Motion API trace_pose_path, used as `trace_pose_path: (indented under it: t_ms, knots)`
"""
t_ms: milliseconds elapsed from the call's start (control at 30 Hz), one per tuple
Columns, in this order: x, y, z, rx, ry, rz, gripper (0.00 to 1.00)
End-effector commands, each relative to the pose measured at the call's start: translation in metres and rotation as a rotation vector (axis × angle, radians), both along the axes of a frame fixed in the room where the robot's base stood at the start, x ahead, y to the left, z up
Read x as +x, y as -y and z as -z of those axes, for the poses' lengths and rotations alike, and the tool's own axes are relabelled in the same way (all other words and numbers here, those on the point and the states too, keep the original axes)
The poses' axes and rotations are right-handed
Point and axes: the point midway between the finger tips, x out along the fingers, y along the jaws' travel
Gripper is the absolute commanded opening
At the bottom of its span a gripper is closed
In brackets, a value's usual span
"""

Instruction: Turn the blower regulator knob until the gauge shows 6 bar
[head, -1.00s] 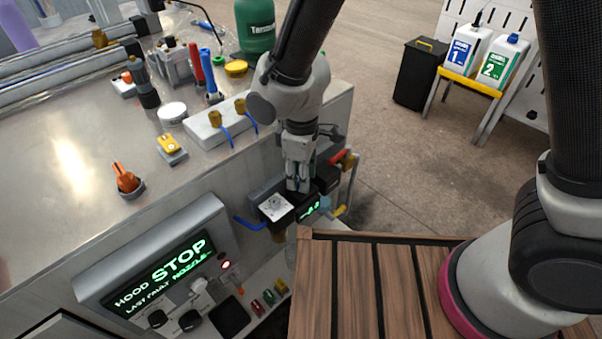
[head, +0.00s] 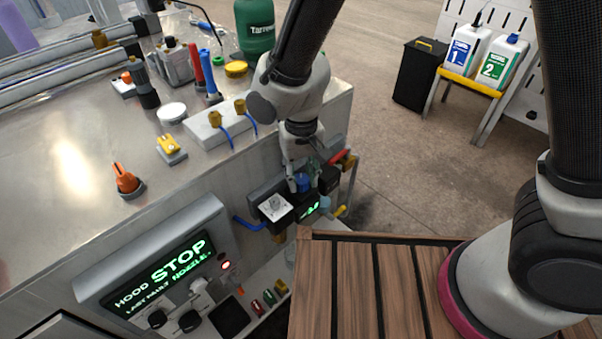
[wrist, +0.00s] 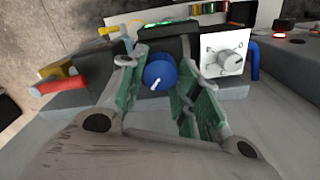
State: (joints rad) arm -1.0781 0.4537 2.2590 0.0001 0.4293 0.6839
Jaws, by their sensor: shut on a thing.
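The blue regulator knob (wrist: 161,71) has a white pointer mark and sits between the green-padded fingers of my gripper (wrist: 162,85) in the wrist view. My gripper is shut on it. In the head view the knob (head: 302,182) shows between the fingertips of my gripper (head: 303,187), which points down at the bench's front corner. The gauge display (head: 311,210) glows green just below the knob; its digits are too small to read surely. In the wrist view only a green sliver of it shows behind the black housing.
A white plate with a grey dial (wrist: 231,63) sits beside the knob. A red-handled valve (wrist: 62,81) is on the other side. A panel (head: 165,275) reads HOOD STOP. A slatted wooden surface (head: 365,285) lies in front.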

Motion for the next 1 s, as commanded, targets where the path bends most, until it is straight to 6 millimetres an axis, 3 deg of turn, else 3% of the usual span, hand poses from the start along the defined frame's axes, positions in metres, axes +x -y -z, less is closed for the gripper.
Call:
trace_pose_path:
  t_ms: [1000]
  knots:
    - [0.0007,0.0003,-0.0007,0.003,0.001,0.927,0.09]
